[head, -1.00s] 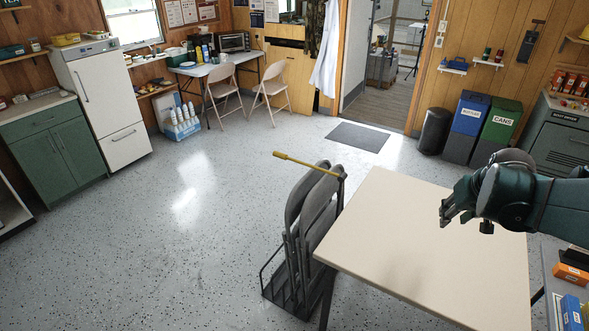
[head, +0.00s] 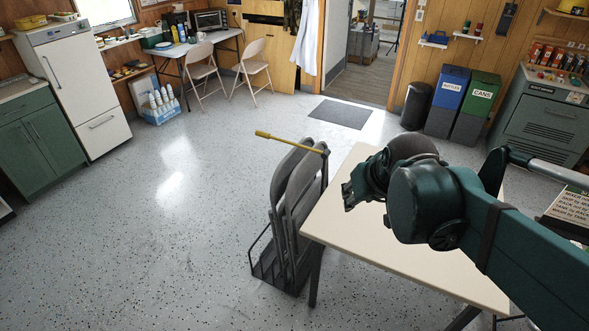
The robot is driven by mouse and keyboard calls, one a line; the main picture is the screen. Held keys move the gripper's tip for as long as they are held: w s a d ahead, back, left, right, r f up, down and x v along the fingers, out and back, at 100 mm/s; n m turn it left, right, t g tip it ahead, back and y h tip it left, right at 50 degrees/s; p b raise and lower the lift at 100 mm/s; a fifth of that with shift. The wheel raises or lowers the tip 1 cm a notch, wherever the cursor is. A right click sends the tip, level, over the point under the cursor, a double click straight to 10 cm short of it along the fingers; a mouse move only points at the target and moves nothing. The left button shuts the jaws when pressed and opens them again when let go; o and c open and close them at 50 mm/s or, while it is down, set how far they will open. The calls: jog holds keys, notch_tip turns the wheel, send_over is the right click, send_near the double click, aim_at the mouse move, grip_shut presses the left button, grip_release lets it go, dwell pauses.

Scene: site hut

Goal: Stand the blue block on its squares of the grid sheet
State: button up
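My gripper (head: 352,194) hangs over the left part of the cream table (head: 345,233), above its top. It points to the left and its fingers are small and dark, so I cannot tell whether they are open or shut. I see nothing held in it. I see no blue block and no grid sheet in the head view. The visible part of the table top is bare; my arm hides much of its right side.
A rack of folded grey chairs (head: 294,190) stands against the table's left side, with a yellow-handled bar (head: 290,142) across its top. A sign with lettering (head: 572,207) is at the right edge. Bins (head: 447,97) stand behind. The floor (head: 150,240) at left is open.

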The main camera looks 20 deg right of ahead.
jog(key=s+a+n+t+y, duration=0.1)
jog(key=s+a, duration=0.4)
jog(key=a, duration=0.6)
jog(key=shift+n, duration=0.3)
